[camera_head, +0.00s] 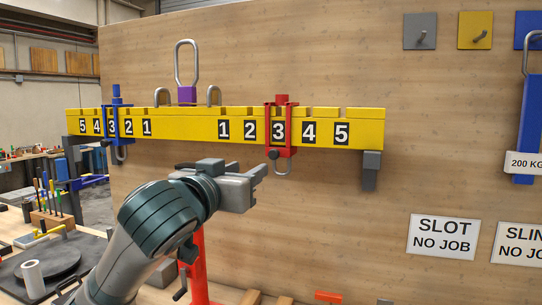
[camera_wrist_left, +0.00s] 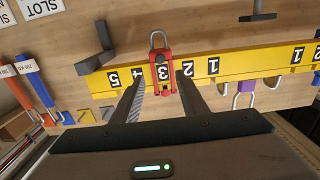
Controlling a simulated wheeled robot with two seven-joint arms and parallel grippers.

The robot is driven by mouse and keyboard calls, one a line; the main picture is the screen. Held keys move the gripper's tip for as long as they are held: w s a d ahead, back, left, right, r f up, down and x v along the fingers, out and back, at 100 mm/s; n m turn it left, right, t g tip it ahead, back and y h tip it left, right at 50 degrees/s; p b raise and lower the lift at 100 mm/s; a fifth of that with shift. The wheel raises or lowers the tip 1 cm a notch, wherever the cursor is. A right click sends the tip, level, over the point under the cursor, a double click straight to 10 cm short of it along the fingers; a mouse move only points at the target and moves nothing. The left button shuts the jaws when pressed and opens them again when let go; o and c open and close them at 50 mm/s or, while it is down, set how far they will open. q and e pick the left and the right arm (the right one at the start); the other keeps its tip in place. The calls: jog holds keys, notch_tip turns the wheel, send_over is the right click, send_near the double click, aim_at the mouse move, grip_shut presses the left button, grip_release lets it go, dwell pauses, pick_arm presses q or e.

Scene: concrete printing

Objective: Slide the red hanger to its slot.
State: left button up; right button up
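The red hanger (camera_head: 281,125) straddles the yellow numbered beam (camera_head: 196,130) at the number 3 on the right half. Its grey shackle hangs below the beam. My left gripper (camera_head: 258,180) is just below the beam, near the hanger's shackle and a little to its left. In the left wrist view, which is turned over, the open fingers (camera_wrist_left: 160,88) frame the red hanger (camera_wrist_left: 162,72). No contact is clear. A blue hanger (camera_head: 117,125) sits at the number 3 on the left half. My right gripper is out of view.
A purple block with a lifting loop (camera_head: 187,95) tops the beam's middle. A grey bracket (camera_head: 371,170) is under its right end. Signs reading "SLOT NO JOB" (camera_head: 443,237) and "NO JOB" are on the wooden wall. A blue 200 KG hook hangs far right.

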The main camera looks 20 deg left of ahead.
aim_at(272, 156)
pick_arm(q)
jog(key=w+p, duration=0.5)
jog(key=w, duration=0.9)
jog(key=shift+d+r+p, duration=0.1)
jog(key=shift+d+p, duration=0.05)
jog(key=shift+p, duration=0.15)
jog(key=shift+w+d+p, duration=0.1)
jog(key=shift+w+p, duration=0.2)
jog(key=shift+w, duration=0.55)
jog(key=shift+c, duration=0.6)
grip_shut()
